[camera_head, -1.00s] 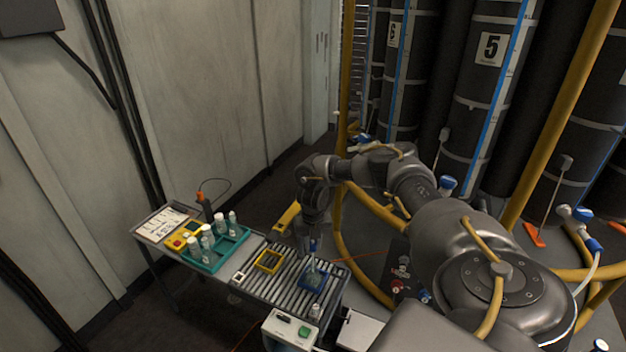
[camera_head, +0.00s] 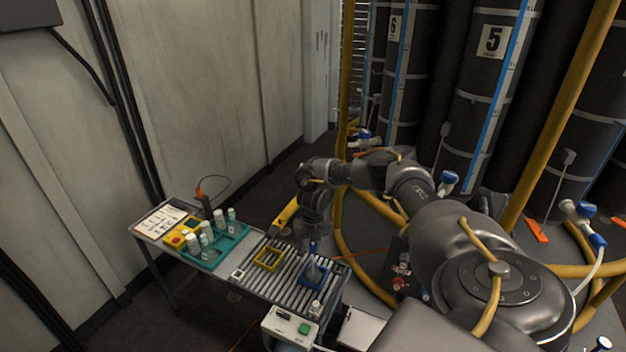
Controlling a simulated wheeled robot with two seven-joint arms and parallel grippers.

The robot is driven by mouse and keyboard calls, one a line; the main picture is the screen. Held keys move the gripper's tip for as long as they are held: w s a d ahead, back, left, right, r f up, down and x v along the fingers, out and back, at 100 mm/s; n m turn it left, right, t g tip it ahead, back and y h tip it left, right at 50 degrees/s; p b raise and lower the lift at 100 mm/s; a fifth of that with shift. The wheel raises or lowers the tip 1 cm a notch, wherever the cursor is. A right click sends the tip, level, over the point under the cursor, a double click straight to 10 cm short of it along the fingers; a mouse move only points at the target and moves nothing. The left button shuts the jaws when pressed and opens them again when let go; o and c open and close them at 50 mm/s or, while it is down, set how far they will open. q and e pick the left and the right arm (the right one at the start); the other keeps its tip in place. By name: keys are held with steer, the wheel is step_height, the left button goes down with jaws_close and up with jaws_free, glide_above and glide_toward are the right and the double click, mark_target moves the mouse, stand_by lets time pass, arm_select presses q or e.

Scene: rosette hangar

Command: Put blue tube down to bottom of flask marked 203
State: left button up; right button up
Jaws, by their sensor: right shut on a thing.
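My right gripper (camera_head: 313,247) points down over the right part of the roller cart. It is shut on a small blue thing, which I take to be the blue tube; the gripper hides most of it. Just below stands a clear flask (camera_head: 312,272) inside a blue square frame (camera_head: 313,282) on the rollers. The flask's marking is too small to read. I cannot tell how far the tube reaches into the flask. My left gripper is not in view.
A yellow square frame (camera_head: 268,258) lies empty on the rollers (camera_head: 288,272). A teal tray (camera_head: 240,238) holds several white-capped bottles. A yellow device (camera_head: 180,238) and a clipboard (camera_head: 160,219) are at the cart's left end.

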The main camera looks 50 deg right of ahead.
steer(key=shift+f+b, duration=0.4)
steer(key=shift+f, duration=0.6)
steer(key=o, duration=1.5)
steer(key=shift+r, duration=0.15)
steer(key=shift+r+p, duration=2.6)
steer(key=shift+r, duration=0.3)
steer(key=shift+s+f, duration=0.1)
